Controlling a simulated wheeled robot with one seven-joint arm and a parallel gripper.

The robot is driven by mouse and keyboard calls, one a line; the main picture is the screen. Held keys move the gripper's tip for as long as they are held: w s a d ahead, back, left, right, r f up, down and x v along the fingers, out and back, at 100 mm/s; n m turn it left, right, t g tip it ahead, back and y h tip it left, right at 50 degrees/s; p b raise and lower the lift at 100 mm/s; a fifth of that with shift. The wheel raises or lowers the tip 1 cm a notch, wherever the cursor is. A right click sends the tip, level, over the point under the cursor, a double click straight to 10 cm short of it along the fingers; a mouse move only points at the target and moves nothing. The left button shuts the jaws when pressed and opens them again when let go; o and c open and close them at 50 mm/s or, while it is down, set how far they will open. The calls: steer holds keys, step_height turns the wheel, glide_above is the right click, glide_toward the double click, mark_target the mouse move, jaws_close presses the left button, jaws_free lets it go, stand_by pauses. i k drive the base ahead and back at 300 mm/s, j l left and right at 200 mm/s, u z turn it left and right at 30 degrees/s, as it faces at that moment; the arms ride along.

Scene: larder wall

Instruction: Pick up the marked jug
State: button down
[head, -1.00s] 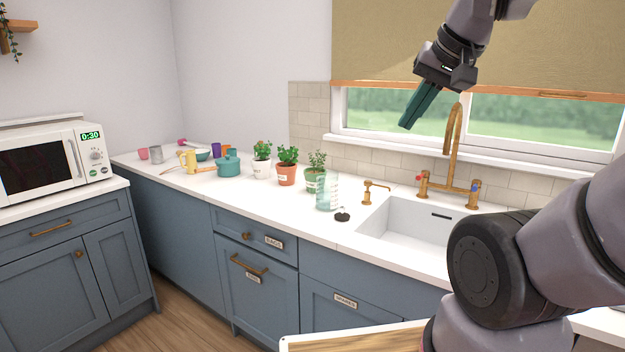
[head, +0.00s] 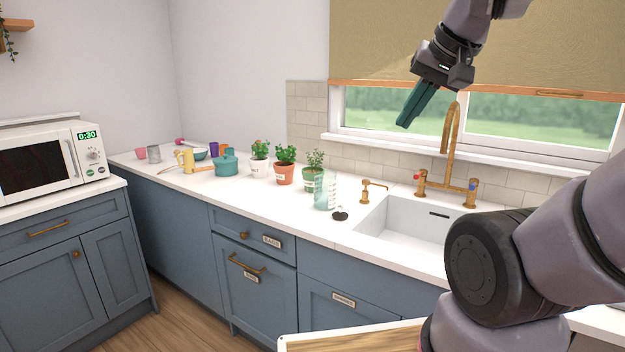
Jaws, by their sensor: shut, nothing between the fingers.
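A clear, pale green jug with white measuring marks (head: 325,193) stands upright on the white counter, left of the sink and in front of a green plant pot. A yellow jug-like vessel (head: 186,160) stands farther back on the counter at the left. I cannot tell a mark on it. My gripper (head: 404,122) has dark green fingers that are shut and empty. It hangs in the air before the window, above and to the right of the clear jug, touching nothing.
Potted plants (head: 285,165) and a teal pot (head: 227,166) stand along the counter. A small black object (head: 340,214) lies beside the clear jug. The sink (head: 410,222) with its tall brass tap (head: 452,150) is at the right. A microwave (head: 50,160) stands far left.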

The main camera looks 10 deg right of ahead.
mark_target(326, 193)
steer(key=i+j+z, duration=0.55)
steer(key=j+z, duration=0.15)
steer(key=j, duration=0.1)
